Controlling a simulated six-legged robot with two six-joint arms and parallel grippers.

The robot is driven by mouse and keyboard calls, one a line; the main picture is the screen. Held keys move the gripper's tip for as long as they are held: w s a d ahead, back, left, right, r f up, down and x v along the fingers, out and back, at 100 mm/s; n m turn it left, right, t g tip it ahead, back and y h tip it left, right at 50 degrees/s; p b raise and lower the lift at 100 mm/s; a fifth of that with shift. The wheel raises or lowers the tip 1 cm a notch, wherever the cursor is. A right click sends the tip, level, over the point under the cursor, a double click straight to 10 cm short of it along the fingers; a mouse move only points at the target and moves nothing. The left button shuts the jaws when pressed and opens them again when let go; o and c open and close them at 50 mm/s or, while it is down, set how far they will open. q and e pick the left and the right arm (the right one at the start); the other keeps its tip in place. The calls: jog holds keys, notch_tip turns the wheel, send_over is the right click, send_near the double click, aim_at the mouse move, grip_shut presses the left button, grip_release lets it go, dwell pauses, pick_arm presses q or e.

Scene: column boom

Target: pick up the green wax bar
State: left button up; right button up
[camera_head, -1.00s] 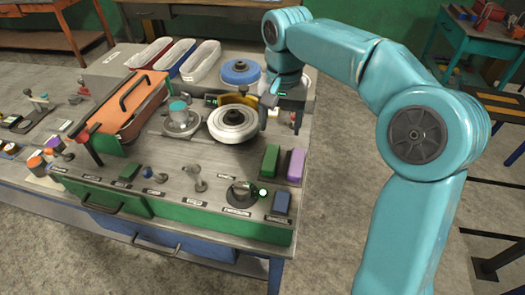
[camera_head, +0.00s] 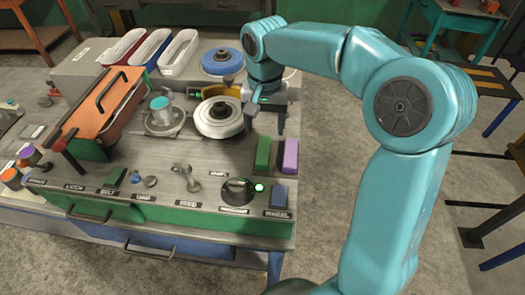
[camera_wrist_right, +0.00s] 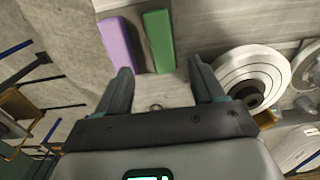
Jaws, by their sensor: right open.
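The green wax bar (camera_head: 263,154) lies on the right part of the workbench top, left of a purple bar (camera_head: 290,156). In the right wrist view the green bar (camera_wrist_right: 159,41) is ahead of the fingers, beside the purple bar (camera_wrist_right: 119,45). My right gripper (camera_head: 264,117) is above the bench, just behind the bars in the head view. In the right wrist view its two fingers (camera_wrist_right: 161,75) are apart with nothing between them. The green bar is clear of the fingers. My left gripper is not in view.
A white wheel (camera_head: 219,118) stands left of the gripper, with a blue wheel (camera_head: 222,62) behind it. A knob (camera_head: 238,190) and a blue block (camera_head: 278,196) are near the bench's front edge. Open floor lies right of the bench.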

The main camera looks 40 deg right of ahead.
aim_at(264, 149)
jog(key=shift+s+a+f, duration=0.2)
jog(key=shift+s+f, duration=0.05)
jog(key=shift+f, duration=0.35)
jog(key=shift+s+a+f, duration=0.15)
jog(key=shift+s+f, duration=0.05)
jog(key=shift+f, duration=0.4)
jog(key=f, duration=0.4)
jog(key=f+p, duration=0.1)
jog(key=f, duration=0.1)
jog(key=shift+w+d, duration=0.15)
jog(key=shift+w, duration=0.2)
jog(key=shift+w+d+f, duration=0.15)
jog(key=shift+w+f, duration=0.05)
jog(key=shift+f, duration=0.05)
jog(key=shift+s+r, duration=0.15)
jog(key=c, duration=1)
jog(key=shift+c, duration=0.6)
